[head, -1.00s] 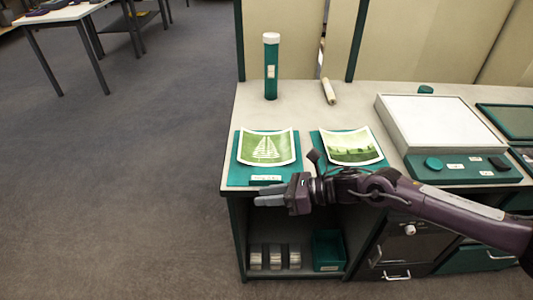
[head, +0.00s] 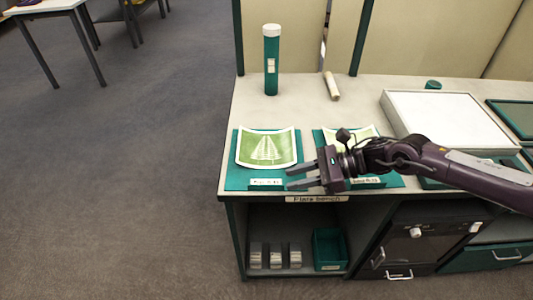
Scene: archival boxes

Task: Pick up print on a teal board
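A green and white print (head: 268,149) with a tree-like figure lies on the left teal board (head: 240,180), its edges curling up. A second print (head: 335,134) lies on another teal board (head: 391,182) to its right, mostly hidden behind my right gripper and arm. My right gripper (head: 288,178) comes in from the right, with its fingers apart and nothing between them. Its fingertips point left, in front of the lower right part of the left board. Touch with the board cannot be told. My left gripper is not in view.
A teal tube with a white cap (head: 271,65) stands at the back of the bench (head: 242,105). A small roll (head: 332,86) lies beside it. A white panel (head: 445,116) lies to the right. A shelf below holds a teal bin (head: 329,249).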

